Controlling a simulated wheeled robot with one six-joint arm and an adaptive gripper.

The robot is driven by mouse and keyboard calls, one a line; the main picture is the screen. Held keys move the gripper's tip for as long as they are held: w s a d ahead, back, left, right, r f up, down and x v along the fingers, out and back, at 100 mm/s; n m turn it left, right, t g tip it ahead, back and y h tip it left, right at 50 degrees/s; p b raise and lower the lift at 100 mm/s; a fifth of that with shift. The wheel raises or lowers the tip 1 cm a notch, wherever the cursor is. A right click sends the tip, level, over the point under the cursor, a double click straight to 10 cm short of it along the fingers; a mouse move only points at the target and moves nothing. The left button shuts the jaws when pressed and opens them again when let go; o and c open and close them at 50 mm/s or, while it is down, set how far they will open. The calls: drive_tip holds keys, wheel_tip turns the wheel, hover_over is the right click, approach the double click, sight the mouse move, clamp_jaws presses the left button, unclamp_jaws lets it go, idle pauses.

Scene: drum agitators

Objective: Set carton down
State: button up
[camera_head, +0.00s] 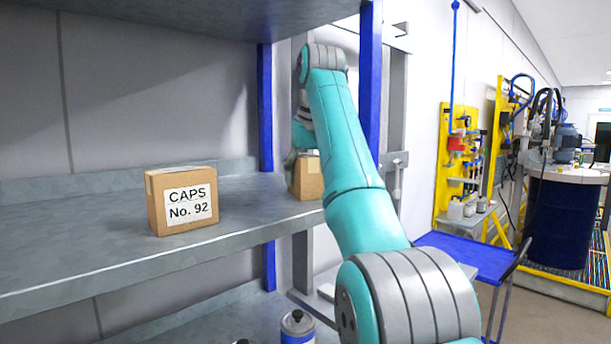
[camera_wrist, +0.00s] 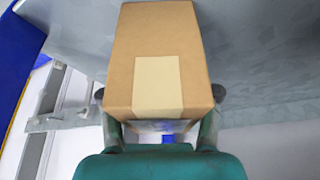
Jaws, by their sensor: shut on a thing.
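A brown carton (camera_wrist: 158,40) with a pale tape strip fills the upper middle of the wrist view. My gripper (camera_wrist: 160,94) is shut on it, one finger on each side. In the head view the same carton (camera_head: 307,178) is at the right end of the grey shelf (camera_head: 90,255), partly hidden behind my arm. Its bottom is at or close to the shelf surface; I cannot tell whether it touches. Another carton (camera_head: 183,200), labelled "CAPS No. 92", stands upright on the shelf to the left, apart from the held one.
Blue shelf posts (camera_head: 369,80) stand close to my arm. Another shelf board (camera_head: 190,15) is above. Cans (camera_head: 297,326) stand on the lower level. The shelf between the cartons is clear. A blue table (camera_head: 470,255) and a dark blue drum (camera_head: 560,215) are to the right.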

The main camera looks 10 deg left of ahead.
sight(308, 156)
drive_tip(key=o, duration=1.4)
drive_tip(key=shift+v, duration=3.75)
drive_tip(key=shift+s, duration=0.1)
